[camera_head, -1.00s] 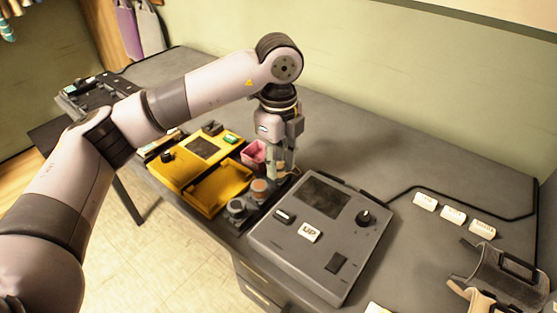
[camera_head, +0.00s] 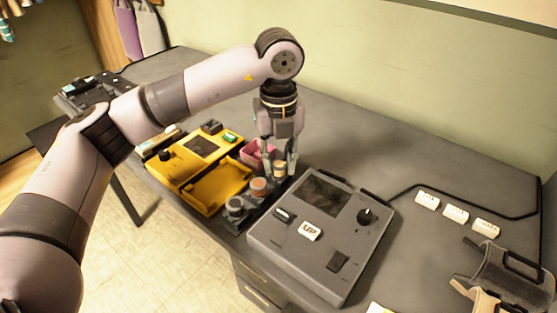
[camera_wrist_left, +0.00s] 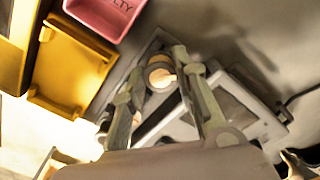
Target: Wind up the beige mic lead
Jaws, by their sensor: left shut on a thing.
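A small round beige-topped piece (camera_head: 280,167) stands at the far end of a dark strip; I take it for the beige mic lead's winder, but no lead can be made out. My left gripper (camera_head: 279,171) reaches down from above and is shut on its sides. In the left wrist view the round piece (camera_wrist_left: 160,73) shows between the two fingertips (camera_wrist_left: 165,75). On the same strip, nearer me, are an orange-topped round piece (camera_head: 258,186) and a grey one (camera_head: 235,205). My right gripper is not in view.
A pink tray (camera_head: 250,153) stands close left of the gripper, with a yellow tray (camera_head: 217,187) and yellow device (camera_head: 190,150) beyond. A grey console marked UP (camera_head: 345,240) stands close right. The table behind is clear, with white labels (camera_head: 455,214) at right.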

